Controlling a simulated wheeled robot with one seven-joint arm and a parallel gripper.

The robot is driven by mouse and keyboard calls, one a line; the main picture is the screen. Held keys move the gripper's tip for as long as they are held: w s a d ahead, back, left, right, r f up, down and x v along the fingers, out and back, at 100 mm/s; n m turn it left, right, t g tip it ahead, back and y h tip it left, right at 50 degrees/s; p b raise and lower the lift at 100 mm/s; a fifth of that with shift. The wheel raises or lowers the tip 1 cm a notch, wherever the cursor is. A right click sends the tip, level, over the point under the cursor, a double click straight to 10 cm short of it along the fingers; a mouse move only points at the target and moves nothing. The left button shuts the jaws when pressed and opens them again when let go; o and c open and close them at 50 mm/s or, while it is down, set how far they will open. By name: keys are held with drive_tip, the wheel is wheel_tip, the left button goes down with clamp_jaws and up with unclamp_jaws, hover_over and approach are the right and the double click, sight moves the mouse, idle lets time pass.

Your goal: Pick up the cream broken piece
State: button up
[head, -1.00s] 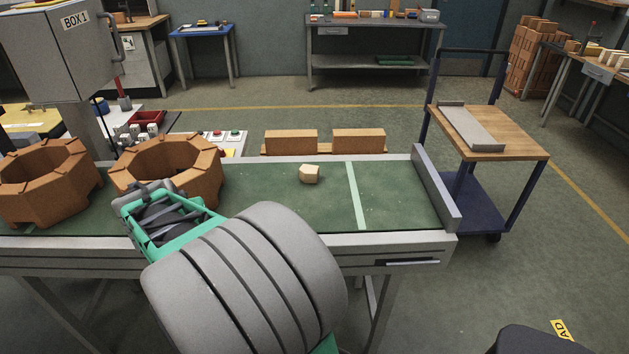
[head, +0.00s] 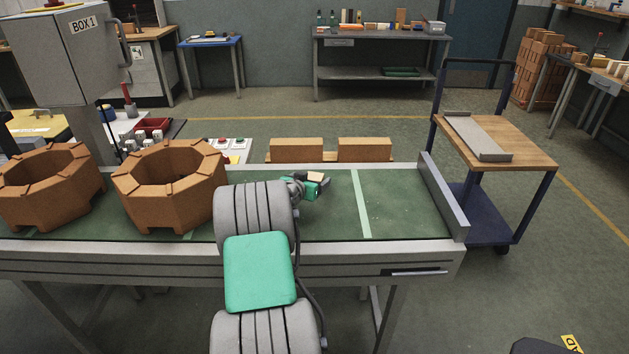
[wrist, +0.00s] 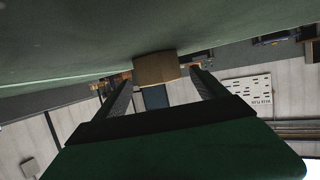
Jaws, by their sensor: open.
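The cream broken piece (head: 315,177) lies on the green conveyor belt (head: 405,210), and my gripper hides part of it in the head view. In the wrist view the piece (wrist: 156,68) shows as a brownish, shaded block against the belt, ahead of and between the two fingertips. My gripper (head: 311,186) is low over the belt at the piece, with its fingers open. The wrist view shows the two dark fingers (wrist: 162,78) apart, one on each side of the piece. I cannot tell whether either finger touches it.
Two octagonal brick rings (head: 170,187) (head: 52,188) stand on the belt to the left. Two orange bricks (head: 297,150) (head: 364,149) sit just behind the belt. A grey end plate (head: 442,196) closes the right end. The belt around the pale stripe is clear.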

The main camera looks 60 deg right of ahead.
drive_tip(key=shift+c, duration=0.5)
drive_tip(key=shift+w, duration=0.1)
drive_tip(key=c, duration=1.4)
